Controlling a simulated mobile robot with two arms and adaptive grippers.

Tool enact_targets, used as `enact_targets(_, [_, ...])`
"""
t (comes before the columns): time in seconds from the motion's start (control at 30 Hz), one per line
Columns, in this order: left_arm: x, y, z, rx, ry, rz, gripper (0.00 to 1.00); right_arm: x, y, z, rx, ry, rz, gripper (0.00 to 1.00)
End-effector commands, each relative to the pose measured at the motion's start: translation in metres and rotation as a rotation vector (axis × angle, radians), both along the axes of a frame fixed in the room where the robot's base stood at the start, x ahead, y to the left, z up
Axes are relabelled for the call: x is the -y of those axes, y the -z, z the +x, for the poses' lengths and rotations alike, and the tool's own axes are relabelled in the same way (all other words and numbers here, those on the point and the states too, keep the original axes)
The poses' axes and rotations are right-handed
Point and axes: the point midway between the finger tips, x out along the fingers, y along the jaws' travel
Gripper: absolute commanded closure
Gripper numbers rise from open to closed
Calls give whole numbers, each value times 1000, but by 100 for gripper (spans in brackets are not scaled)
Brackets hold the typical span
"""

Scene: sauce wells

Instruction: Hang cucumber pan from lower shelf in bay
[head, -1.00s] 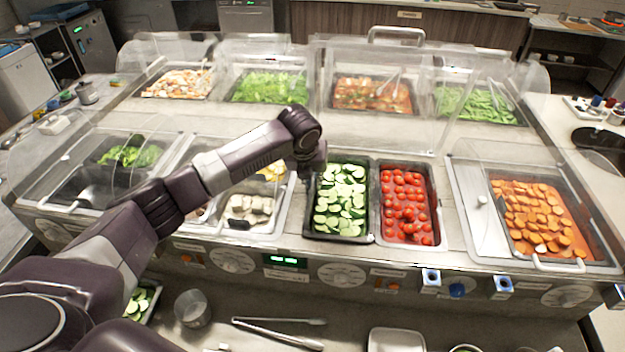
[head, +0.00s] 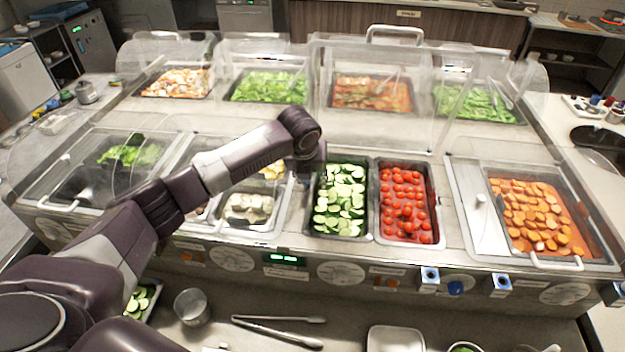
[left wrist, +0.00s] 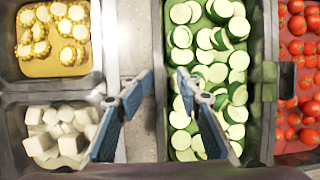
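A dark pan of sliced cucumber (head: 336,237) sits in the front row of the well counter, left of the tomato pan (head: 405,243). The left wrist view shows the cucumber pan's left wall (left wrist: 161,130). My left gripper (left wrist: 163,78) is open. Its fingers appear on either side of that wall, one over the strip outside and one over the cucumber slices. Contact cannot be told. In the head view my wrist hides the fingers. More cucumber slices (head: 139,300) show on the lower shelf, partly behind my arm. My right gripper is not in view.
Left of the cucumber pan are pans of white cubes (left wrist: 60,135) and yellow pieces (left wrist: 55,35). Clear guards (head: 390,130) stand behind. A metal cup (head: 192,307), tongs (head: 278,330) and an empty white tray (head: 396,340) lie on the lower shelf.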

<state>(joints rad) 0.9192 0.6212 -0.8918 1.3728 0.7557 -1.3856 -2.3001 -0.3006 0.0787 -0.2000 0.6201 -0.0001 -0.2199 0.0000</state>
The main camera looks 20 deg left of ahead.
Motion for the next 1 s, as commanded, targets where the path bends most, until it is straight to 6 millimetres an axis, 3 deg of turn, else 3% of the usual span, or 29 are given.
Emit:
enact_targets(0.2, [0, 8, -5, -19, 1, 3, 68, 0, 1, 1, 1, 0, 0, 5])
enact_targets(0.37, [0, -1, -7, -14, 1, 1, 68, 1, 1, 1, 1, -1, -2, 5])
enact_targets(0.8, [5, -85, -36, 0, 1, 1, 68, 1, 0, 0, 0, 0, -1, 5])
enact_targets(1.0, [6, -106, -45, -1, -1, 0, 68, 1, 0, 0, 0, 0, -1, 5])
